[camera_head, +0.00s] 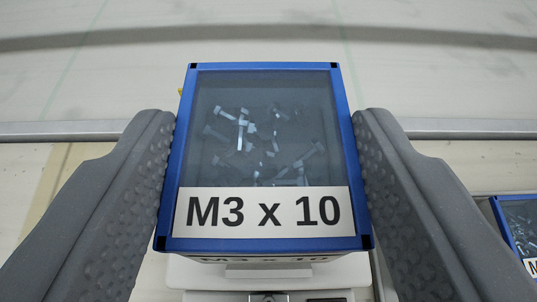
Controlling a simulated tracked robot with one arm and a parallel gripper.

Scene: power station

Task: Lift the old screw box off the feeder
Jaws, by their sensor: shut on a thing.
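The screw box (264,137) is blue-framed with a clear lid and a white label reading "M3 x 10". Several screws lie loose inside it. My gripper (265,150) has one grey padded finger on each side of the box, shut on its left and right walls. The white feeder (200,274) shows below the near edge of the box and is mostly hidden by it. I cannot tell whether the box touches the feeder or is clear of it.
A second blue-framed box (520,225) with screws stands at the right edge, partly cut off and close to my right finger. A pale rail (70,130) crosses behind the box. The pale floor (270,35) beyond looks clear.

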